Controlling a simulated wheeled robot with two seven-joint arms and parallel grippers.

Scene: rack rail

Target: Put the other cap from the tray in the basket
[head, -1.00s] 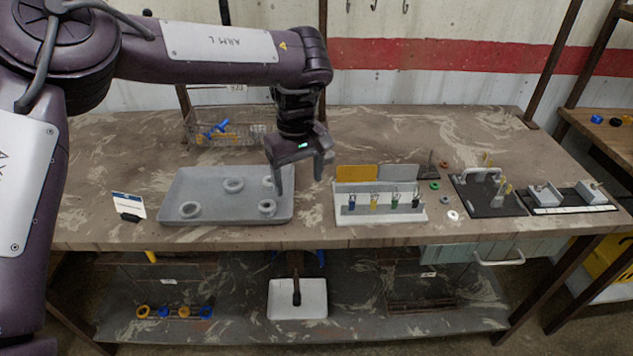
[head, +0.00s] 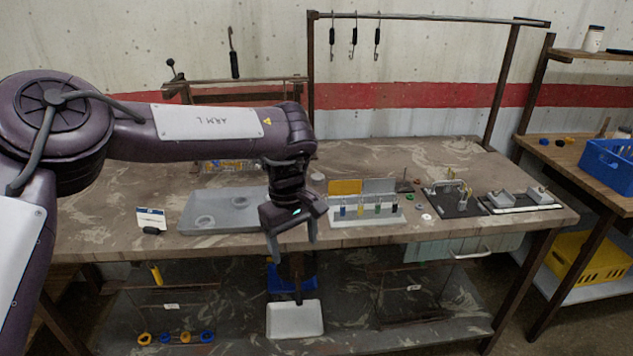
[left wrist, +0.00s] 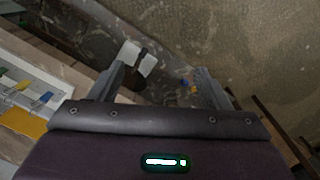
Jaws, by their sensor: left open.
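The grey tray (head: 255,222) lies on the workbench left of centre. Two grey ring-shaped pieces, perhaps the caps, show in it: one near the middle (head: 240,201) and one at the front left (head: 205,221). The tray's right end is hidden behind my left gripper (head: 294,250). This gripper is open and empty, pointing down by the bench's front edge. In the left wrist view its open fingers (left wrist: 162,68) have the floor and lower shelf beyond them. The wire basket (head: 212,168) at the back of the bench is mostly hidden by my left arm. My right gripper is not in view.
A rack with coloured tags (head: 365,217) stands right of the gripper, with black fixtures (head: 455,207) farther right. A small sign (head: 151,217) stands left of the tray. A blue crate (head: 612,162) sits on the right-hand bench, a yellow crate (head: 590,258) below it.

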